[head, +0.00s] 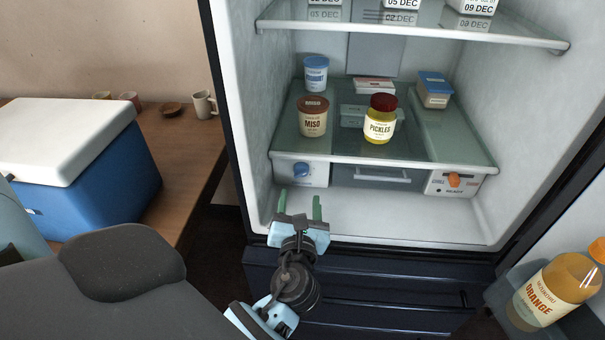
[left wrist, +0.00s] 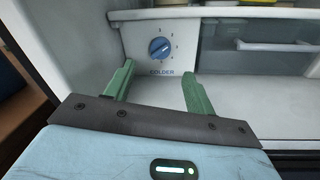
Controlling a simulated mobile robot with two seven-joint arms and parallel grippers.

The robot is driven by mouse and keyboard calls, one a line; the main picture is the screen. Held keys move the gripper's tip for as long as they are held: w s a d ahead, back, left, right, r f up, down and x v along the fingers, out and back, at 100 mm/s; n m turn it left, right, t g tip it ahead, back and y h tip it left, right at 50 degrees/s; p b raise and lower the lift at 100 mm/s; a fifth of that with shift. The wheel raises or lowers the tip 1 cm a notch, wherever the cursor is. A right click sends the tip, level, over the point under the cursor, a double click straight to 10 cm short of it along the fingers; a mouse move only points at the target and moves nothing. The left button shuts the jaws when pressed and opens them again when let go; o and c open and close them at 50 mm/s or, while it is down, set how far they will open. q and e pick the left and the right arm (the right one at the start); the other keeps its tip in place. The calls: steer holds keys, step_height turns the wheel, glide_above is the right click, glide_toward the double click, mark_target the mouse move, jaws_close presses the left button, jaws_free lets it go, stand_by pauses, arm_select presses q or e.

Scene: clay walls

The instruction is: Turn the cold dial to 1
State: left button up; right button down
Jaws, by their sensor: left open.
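The cold dial (head: 301,169) is a round blue knob on a white panel at the left, under the fridge's lowest glass shelf. In the left wrist view the dial (left wrist: 159,48) shows a pale mark on its face, with small numbers around it and the word COLDER below. The numbers are too small to read surely, so its setting is unclear. My left gripper (head: 300,206) is open and empty, with green fingers pointing toward the panel. In the left wrist view the fingers (left wrist: 158,74) stand apart below and in front of the dial, not touching it. My right gripper is not in view.
An orange knob (head: 454,180) is on the panel's right side, past a drawer (head: 375,178). Miso (head: 313,118) and pickles (head: 380,120) stand on the glass shelf (head: 430,150) above. The open door holds an orange bottle (head: 545,295). The fridge floor (head: 400,218) is clear.

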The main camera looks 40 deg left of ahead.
mark_target(301, 176)
arm_select(q)
steer(key=shift+m, duration=0.5)
steer(key=shift+w+a, duration=0.15)
steer(key=shift+w, duration=0.15)
steer(key=x, duration=0.7)
steer(key=c, duration=1)
